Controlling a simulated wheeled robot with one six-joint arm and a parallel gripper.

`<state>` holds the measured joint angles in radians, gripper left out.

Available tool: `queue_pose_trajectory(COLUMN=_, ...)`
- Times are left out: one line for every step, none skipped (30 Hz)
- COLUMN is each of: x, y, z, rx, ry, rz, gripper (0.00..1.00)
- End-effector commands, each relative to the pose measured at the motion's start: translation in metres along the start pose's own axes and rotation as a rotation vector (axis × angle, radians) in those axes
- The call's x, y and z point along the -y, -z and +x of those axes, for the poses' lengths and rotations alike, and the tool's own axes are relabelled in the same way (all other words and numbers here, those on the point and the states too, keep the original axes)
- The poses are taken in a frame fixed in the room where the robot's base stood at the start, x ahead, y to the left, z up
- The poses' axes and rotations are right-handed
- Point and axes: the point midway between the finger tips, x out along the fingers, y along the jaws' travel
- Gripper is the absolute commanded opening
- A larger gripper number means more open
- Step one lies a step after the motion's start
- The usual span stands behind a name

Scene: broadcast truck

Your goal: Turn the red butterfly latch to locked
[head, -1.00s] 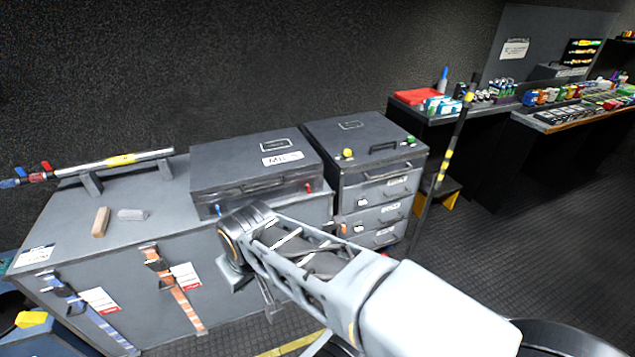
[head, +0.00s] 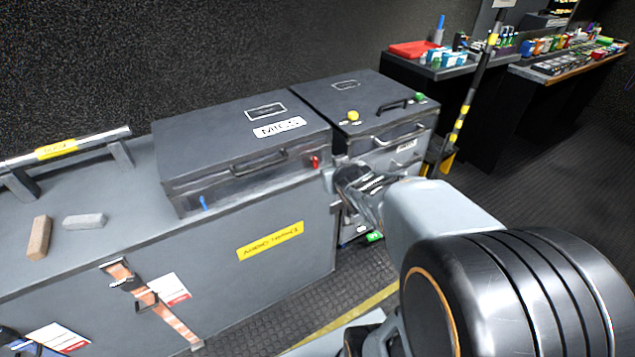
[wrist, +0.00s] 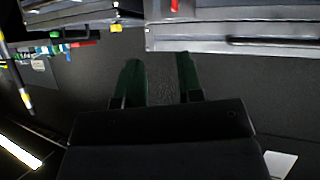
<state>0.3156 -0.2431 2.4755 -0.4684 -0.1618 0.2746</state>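The red butterfly latch (head: 315,162) is a small upright red tab on the front of the grey case labelled in white (head: 245,150), near its right end. In the wrist view a red piece (wrist: 175,6) shows at the top edge, cut off, and looks like the same latch. My gripper (wrist: 160,80) is open and empty, its two dark green fingers apart and pointing toward the case front. In the head view my arm reaches to just right of the latch, and the fingers are mostly hidden. The gripper appears apart from the latch.
A blue latch (head: 204,203) sits at the case's left end. A drawer unit (head: 365,100) with yellow and green knobs stands close at right. A striped pole (head: 462,112) stands beyond it.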

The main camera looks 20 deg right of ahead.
Motion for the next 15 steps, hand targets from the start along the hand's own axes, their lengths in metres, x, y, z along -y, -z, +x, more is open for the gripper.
queue_pose_trajectory(x=-0.005, y=-0.026, z=0.026, rx=-0.064, ry=0.008, rz=0.003, gripper=0.34)
queue_pose_trajectory(x=-0.008, y=-0.029, z=0.034, rx=-0.110, ry=0.020, rz=0.004, gripper=0.34)
queue_pose_trajectory(x=-0.010, y=-0.034, z=0.043, rx=-0.168, ry=0.040, rz=0.004, gripper=0.34)
queue_pose_trajectory(x=-0.012, y=-0.038, z=0.050, rx=-0.209, ry=0.058, rz=0.006, gripper=0.34)
queue_pose_trajectory(x=-0.013, y=-0.042, z=0.055, rx=-0.246, ry=0.077, rz=0.007, gripper=0.34)
queue_pose_trajectory(x=-0.013, y=-0.046, z=0.061, rx=-0.293, ry=0.104, rz=0.011, gripper=0.34)
queue_pose_trajectory(x=-0.013, y=-0.050, z=0.064, rx=-0.324, ry=0.123, rz=0.013, gripper=0.34)
queue_pose_trajectory(x=-0.013, y=-0.053, z=0.067, rx=-0.353, ry=0.144, rz=0.018, gripper=0.34)
queue_pose_trajectory(x=-0.013, y=-0.058, z=0.070, rx=-0.388, ry=0.169, rz=0.023, gripper=0.34)
queue_pose_trajectory(x=-0.013, y=-0.060, z=0.072, rx=-0.412, ry=0.189, rz=0.026, gripper=0.34)
queue_pose_trajectory(x=-0.013, y=-0.063, z=0.073, rx=-0.433, ry=0.205, rz=0.031, gripper=0.34)
queue_pose_trajectory(x=-0.012, y=-0.066, z=0.074, rx=-0.457, ry=0.227, rz=0.036, gripper=0.34)
queue_pose_trajectory(x=-0.012, y=-0.068, z=0.074, rx=-0.473, ry=0.241, rz=0.039, gripper=0.34)
queue_pose_trajectory(x=-0.012, y=-0.069, z=0.075, rx=-0.486, ry=0.253, rz=0.042, gripper=0.34)
queue_pose_trajectory(x=-0.011, y=-0.071, z=0.075, rx=-0.501, ry=0.268, rz=0.047, gripper=0.34)
